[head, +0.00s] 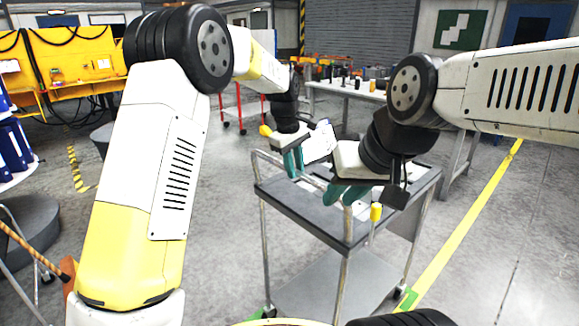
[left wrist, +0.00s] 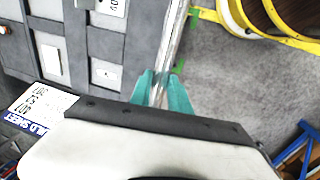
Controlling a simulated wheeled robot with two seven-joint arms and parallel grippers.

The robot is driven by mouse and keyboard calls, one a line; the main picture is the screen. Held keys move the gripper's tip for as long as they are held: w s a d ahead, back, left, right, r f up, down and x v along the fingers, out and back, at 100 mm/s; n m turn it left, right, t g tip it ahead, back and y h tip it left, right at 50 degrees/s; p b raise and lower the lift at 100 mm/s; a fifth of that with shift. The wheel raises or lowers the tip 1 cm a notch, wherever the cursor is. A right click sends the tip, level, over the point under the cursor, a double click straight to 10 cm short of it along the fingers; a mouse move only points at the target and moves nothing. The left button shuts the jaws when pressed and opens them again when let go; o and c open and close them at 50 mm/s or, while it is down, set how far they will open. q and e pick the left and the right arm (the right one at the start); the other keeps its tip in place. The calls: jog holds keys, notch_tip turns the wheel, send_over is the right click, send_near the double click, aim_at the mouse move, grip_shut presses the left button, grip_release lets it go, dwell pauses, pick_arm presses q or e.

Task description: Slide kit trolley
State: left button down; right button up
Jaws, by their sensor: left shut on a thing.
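The kit trolley (head: 301,213) stands in front of me in the head view, with a dark grey top, metal posts and a lower shelf. My left gripper (head: 293,162) is at the trolley's near rail. In the left wrist view its teal fingers (left wrist: 162,92) are closed around a metal bar (left wrist: 172,45), the trolley's handle. My right gripper (head: 345,191) is further right along the same side, close to the rail. My wrist partly hides its fingers and whether they grip. The trolley top shows compartments (left wrist: 107,42) with pale cards in the left wrist view.
A yellow floor line (head: 458,231) runs to the right of the trolley. Green floor marks (head: 407,298) lie by its near feet. A workbench (head: 345,92) with small items stands behind, with a red-framed cart (head: 240,108) to its left. Open grey floor lies left of the trolley.

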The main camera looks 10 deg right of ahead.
pick_arm(q)
jog(key=shift+w+r, duration=0.1)
jog(key=shift+r, duration=0.1)
jog(key=c, duration=1.2)
grip_release()
jog(key=shift+f, duration=0.1)
jog(key=shift+c, duration=0.2)
notch_tip(320, 180, up, 8)
jog(key=s+a, duration=0.1)
jog(key=shift+f, duration=0.2)
jog(key=shift+a, duration=0.1)
